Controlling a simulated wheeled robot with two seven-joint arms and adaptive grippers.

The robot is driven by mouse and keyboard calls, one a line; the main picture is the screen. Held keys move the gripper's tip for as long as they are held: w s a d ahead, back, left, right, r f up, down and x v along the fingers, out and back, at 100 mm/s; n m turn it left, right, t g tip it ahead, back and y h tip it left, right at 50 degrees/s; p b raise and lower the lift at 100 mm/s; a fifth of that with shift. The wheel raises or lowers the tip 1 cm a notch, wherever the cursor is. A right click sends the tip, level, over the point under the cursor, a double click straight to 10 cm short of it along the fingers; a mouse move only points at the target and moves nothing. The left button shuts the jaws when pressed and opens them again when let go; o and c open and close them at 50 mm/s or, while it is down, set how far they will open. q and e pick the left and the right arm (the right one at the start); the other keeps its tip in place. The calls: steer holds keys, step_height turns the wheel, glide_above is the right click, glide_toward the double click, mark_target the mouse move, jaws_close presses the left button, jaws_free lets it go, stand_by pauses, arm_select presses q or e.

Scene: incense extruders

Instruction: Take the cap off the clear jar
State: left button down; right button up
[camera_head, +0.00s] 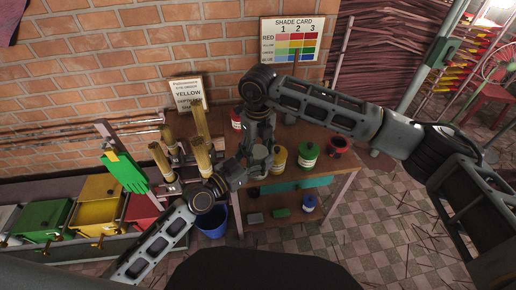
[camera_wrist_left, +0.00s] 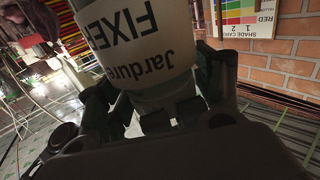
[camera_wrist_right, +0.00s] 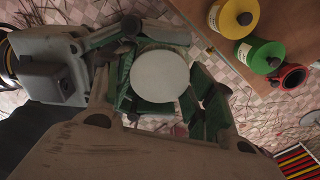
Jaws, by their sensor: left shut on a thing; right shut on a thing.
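The jar (camera_wrist_left: 140,40), with a white label reading "Jardure FIXER", fills the upper left wrist view, its text upside down there. My left gripper (camera_head: 240,172) is shut on the jar; its fingers (camera_wrist_left: 160,95) lie on both sides of it. My right gripper (camera_head: 260,143) comes from above and is shut on the pale round cap (camera_wrist_right: 160,76), which shows face-on between its fingers in the right wrist view. In the head view a grey round top (camera_head: 259,153) shows between the two grippers. Whether the cap still touches the jar is hidden.
On the wooden table (camera_head: 325,140) stand a yellow tin (camera_head: 279,159), a green tin (camera_head: 308,155) and a red pot (camera_head: 338,147) to the right. Several tan extruder cylinders (camera_head: 200,155) stand to the left. A blue bucket (camera_head: 212,222) is on the floor below.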

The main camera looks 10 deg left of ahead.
steer(key=shift+n, duration=1.6)
steer(key=o, duration=1.1)
steer(key=shift+r, duration=2.3)
steer(key=shift+c, duration=0.2)
